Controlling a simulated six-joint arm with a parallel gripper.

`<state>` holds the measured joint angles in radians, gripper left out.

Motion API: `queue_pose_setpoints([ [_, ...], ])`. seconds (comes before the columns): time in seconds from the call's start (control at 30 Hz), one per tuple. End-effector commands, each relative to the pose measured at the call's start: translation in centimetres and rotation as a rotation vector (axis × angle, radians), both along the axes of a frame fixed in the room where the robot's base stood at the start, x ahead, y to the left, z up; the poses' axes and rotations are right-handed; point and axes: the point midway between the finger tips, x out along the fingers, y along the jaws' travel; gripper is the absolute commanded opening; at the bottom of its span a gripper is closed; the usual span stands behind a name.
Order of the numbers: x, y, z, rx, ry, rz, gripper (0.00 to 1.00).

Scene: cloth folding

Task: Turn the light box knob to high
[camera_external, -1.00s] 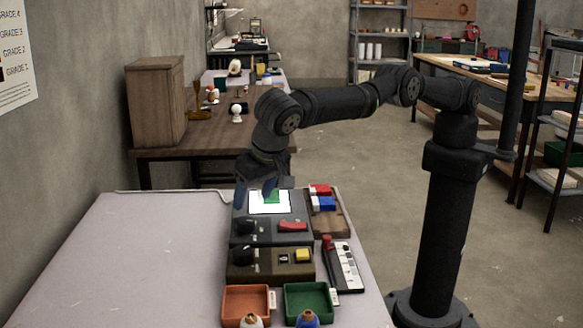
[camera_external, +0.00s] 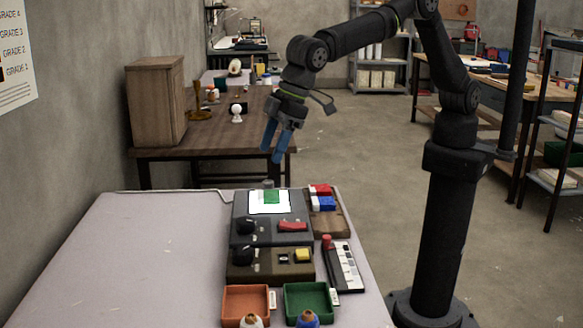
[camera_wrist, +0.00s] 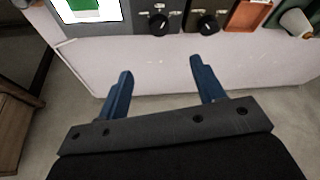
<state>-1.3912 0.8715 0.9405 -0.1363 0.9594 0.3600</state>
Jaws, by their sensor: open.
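The dark grey light box (camera_external: 260,231) stands on the pale table with its white panel (camera_external: 284,207) lit and a green piece (camera_external: 271,196) on it. Its black knob (camera_external: 245,227) is at the front left, beside a red switch (camera_external: 292,226). In the wrist view the light box knob (camera_wrist: 158,26) is at the top, next to a second black knob (camera_wrist: 207,25) on the neighbouring box. My gripper (camera_external: 272,157) is open and empty, raised above and behind the light box, its blue fingers pointing down. It also shows in the wrist view (camera_wrist: 161,82), apart from both knobs.
A brown box (camera_external: 270,271) with its own black knob stands in front of the light box. Orange (camera_external: 227,305) and green (camera_external: 309,287) trays are nearer. A wooden tray of blocks (camera_external: 330,224) and a grade card strip (camera_external: 346,266) are right. The table's left side is clear.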

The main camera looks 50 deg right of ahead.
Motion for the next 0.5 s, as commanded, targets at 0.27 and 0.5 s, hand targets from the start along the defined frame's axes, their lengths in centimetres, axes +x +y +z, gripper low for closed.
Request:
queue_pose_setpoints([
  [0.27, 0.5, 0.6, -2.5, -0.001, -0.003, 0.015, 0.62],
  [0.5, 1.3, 2.3, -7.0, 0.0, -0.003, 0.014, 0.62],
])
